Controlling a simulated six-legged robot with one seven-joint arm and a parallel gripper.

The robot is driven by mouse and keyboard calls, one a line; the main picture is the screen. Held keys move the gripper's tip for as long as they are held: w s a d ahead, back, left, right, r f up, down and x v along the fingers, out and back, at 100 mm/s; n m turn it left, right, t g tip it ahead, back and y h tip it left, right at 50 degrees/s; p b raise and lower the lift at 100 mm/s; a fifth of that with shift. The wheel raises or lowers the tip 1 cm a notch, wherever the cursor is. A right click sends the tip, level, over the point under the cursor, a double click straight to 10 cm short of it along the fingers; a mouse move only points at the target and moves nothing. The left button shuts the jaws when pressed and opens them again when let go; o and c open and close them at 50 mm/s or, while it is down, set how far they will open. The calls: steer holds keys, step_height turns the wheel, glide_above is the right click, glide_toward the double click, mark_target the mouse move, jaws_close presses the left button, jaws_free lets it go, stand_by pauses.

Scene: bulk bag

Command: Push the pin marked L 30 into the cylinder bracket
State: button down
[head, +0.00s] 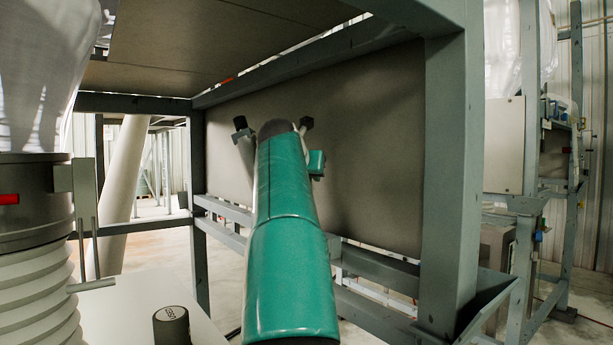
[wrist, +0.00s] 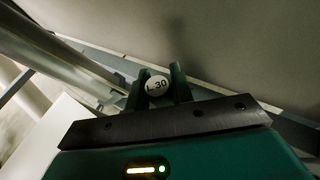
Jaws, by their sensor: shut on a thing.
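In the wrist view, the pin marked L 30 (wrist: 157,86) shows its round pale end face between the two dark green fingers of my gripper (wrist: 165,82). My gripper is shut on it. The pin's far end is hidden. In the wrist view, a grey cylinder (wrist: 62,52) runs diagonally from the upper left toward the left finger. I cannot tell whether it touches the finger. The cylinder bracket cannot be made out for sure. In the head view, my green arm covers most of the gripper and the pin.
A grey steel frame post (head: 447,180) stands close to the right of my arm. A dark panel (head: 370,150) lies behind it. At the left are a ribbed bellows (head: 30,295) and a white surface (head: 125,310) bearing a black capped knob (head: 171,327).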

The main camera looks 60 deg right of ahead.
steer(key=shift+s, duration=0.15)
steer(key=shift+w+a, duration=0.15)
steer(key=shift+w, duration=0.05)
steer(key=shift+f, duration=0.25)
steer(key=shift+s+f, duration=0.2)
steer(key=shift+f, duration=0.1)
steer(key=shift+w+f, duration=0.15)
steer(key=shift+f, duration=2.25)
steer(key=shift+f, duration=2.45)
